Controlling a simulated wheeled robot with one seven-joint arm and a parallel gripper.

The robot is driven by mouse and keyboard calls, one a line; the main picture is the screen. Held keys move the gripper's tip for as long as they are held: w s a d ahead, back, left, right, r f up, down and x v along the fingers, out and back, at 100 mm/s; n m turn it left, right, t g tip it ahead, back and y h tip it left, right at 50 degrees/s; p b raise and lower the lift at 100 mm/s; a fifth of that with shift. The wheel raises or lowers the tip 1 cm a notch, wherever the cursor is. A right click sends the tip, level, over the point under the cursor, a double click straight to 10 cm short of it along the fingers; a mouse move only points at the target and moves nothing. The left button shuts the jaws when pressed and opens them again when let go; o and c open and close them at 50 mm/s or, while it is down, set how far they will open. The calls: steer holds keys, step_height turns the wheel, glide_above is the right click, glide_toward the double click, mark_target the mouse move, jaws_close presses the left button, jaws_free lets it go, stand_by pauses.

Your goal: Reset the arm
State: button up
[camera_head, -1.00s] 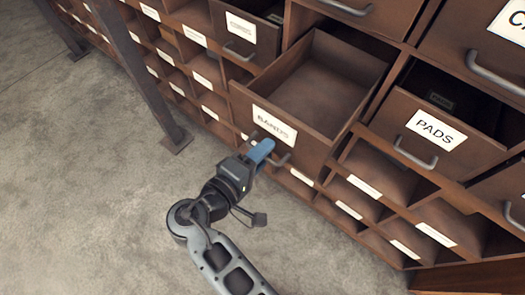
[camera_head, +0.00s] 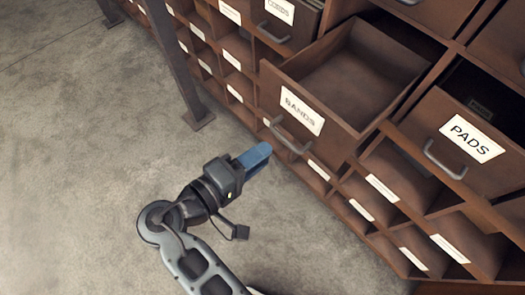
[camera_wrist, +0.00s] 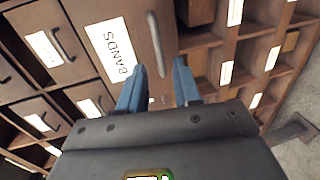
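My gripper (camera_head: 258,155) is in front of the BANDS drawer (camera_head: 275,88), a little left of its metal handle (camera_head: 290,137) in the head view. Its two blue fingers are spread apart with nothing gripped between them. In the wrist view my gripper (camera_wrist: 160,72) points at the drawer front, and the handle (camera_wrist: 156,44) lies beyond the fingertips, apparently clear of them. The BANDS drawer is pulled out and its visible inside looks empty.
The PADS drawer (camera_head: 455,135) at the right and the CORDS drawer (camera_head: 283,30) at the upper middle also stand out. A dark metal post (camera_head: 172,60) stands at the left. Open grey floor (camera_head: 70,170) lies left of my arm.

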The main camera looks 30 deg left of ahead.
stand_by(0.4)
steer(key=s+d+f+m+g+y, duration=0.1)
steer(key=s+d+f+g+y, duration=0.15)
steer(key=d+f, duration=0.5)
steer(key=s+d+f+g+y, duration=0.2)
steer(key=s+d+f+g, duration=0.1)
steer(key=d+f, duration=0.4)
steer(key=s+d+r+m+y, duration=0.3)
steer(key=s+d+r+m, duration=0.1)
steer(key=s+d, duration=0.45)
steer(key=s+d+r+m+t+h, duration=0.1)
steer(key=s+d+r+m, duration=0.3)
steer(key=r, duration=0.6)
steer(key=s+d+r+m+t+h, duration=0.1)
steer(key=s+d+r+m+t, duration=0.3)
steer(key=d+r, duration=0.3)
step_height(320, 180, up, 4)
steer(key=shift+d+r+m+t, duration=0.1)
steer(key=shift+d+m+t, duration=0.05)
steer(key=shift+m+t, duration=0.3)
